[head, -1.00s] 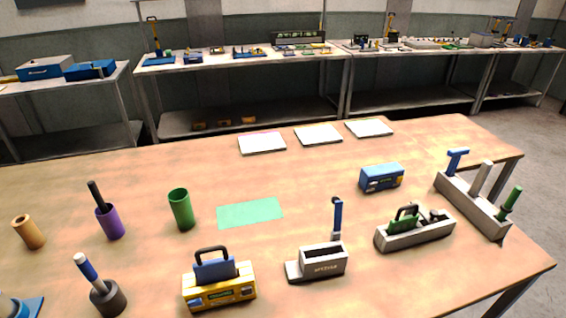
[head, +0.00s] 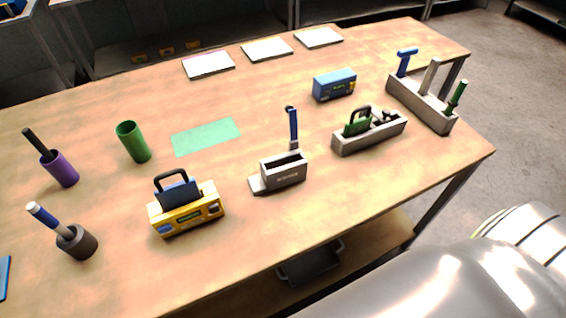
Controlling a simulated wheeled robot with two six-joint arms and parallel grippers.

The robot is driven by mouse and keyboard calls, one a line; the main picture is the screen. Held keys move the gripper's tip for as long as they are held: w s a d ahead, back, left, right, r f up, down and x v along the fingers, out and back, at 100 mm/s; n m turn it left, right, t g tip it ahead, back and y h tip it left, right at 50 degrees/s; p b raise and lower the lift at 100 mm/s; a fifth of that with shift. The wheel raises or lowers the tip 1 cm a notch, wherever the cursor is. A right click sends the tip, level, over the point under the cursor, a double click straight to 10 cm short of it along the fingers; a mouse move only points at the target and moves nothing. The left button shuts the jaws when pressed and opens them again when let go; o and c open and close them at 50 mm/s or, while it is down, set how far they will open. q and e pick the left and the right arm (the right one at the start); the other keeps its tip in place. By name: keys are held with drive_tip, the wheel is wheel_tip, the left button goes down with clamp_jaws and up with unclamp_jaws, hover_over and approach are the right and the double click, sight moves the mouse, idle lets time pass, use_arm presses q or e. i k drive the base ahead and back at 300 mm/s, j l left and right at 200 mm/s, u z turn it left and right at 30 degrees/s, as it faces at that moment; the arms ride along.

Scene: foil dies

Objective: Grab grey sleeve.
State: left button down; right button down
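A short dark grey cylinder (head: 78,243), the most sleeve-like grey thing here, stands at the left front of the table. A rod with a white and blue handle (head: 45,216) leans out of its top toward the left. A purple sleeve (head: 61,170) behind it holds a dark rod, and a green sleeve (head: 133,142) stands to its right, behind. Neither of my grippers shows in the head view. A large smooth silver part of my own body fills the lower right corner.
The table (head: 330,215) also bears a yellow box (head: 187,211) with a handled dark block, a grey box (head: 284,173), a grey tray (head: 370,137), a blue box (head: 334,86) and a tool rack (head: 420,105). A green mat (head: 206,136) lies flat.

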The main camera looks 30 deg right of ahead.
sight(278, 172)
drive_tip(key=k+l, duration=0.1)
drive_tip(key=l, duration=1.4)
drive_tip(key=k+u, duration=0.05)
